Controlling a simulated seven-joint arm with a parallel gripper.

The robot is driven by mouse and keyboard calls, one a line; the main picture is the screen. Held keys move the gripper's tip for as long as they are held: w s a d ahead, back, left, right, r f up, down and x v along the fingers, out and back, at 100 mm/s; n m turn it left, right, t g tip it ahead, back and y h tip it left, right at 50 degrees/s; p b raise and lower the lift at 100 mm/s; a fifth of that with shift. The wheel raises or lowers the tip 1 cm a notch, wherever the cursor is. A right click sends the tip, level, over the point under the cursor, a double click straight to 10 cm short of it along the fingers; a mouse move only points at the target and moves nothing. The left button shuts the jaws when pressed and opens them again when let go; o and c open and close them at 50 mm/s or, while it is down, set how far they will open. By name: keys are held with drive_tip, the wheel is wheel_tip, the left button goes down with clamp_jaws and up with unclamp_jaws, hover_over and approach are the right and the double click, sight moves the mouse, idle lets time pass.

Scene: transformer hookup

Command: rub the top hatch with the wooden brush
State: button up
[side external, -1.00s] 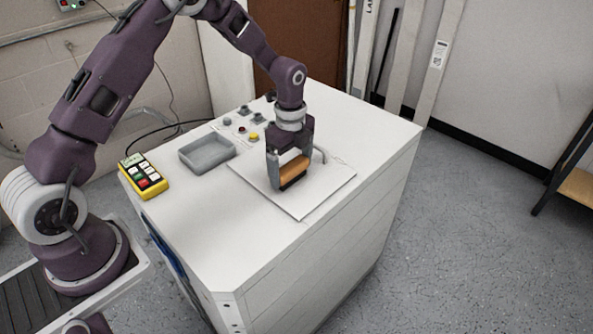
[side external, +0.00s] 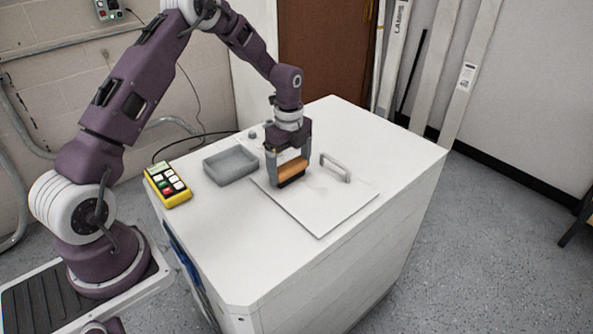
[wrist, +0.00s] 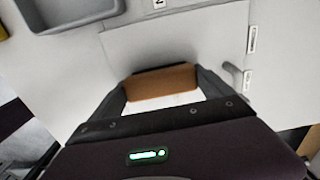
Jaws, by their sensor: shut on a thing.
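The wooden brush (side external: 293,170) is a brown block with dark bristles underneath. My gripper (side external: 288,168) is shut on it and points down, with a finger at each end of the block. The top hatch (side external: 325,209) is a thin white panel on the white cabinet top, with a grey handle (side external: 335,168) to the right of my gripper. The bristles are at the hatch's left part, near the tray side, on it or just above it; contact is hard to tell. In the wrist view the brush (wrist: 160,82) sits between my fingers, over the hatch (wrist: 185,45).
A grey open tray (side external: 230,166) stands close to the left of my gripper. A yellow control box with buttons (side external: 168,184) is further left. The front and right of the cabinet top (side external: 255,258) are clear.

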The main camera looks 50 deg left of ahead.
drive_tip(key=shift+a, duration=0.85)
drive_tip(key=shift+w, duration=0.7)
drive_tip(key=shift+d, duration=6.75)
drive_tip(key=shift+w+d, duration=0.2)
drive_tip(key=shift+w, duration=0.45)
drive_tip(key=shift+w+a, duration=0.15)
drive_tip(key=shift+a, duration=6.9)
drive_tip(key=shift+d+r, duration=0.1)
drive_tip(key=shift+r, duration=4)
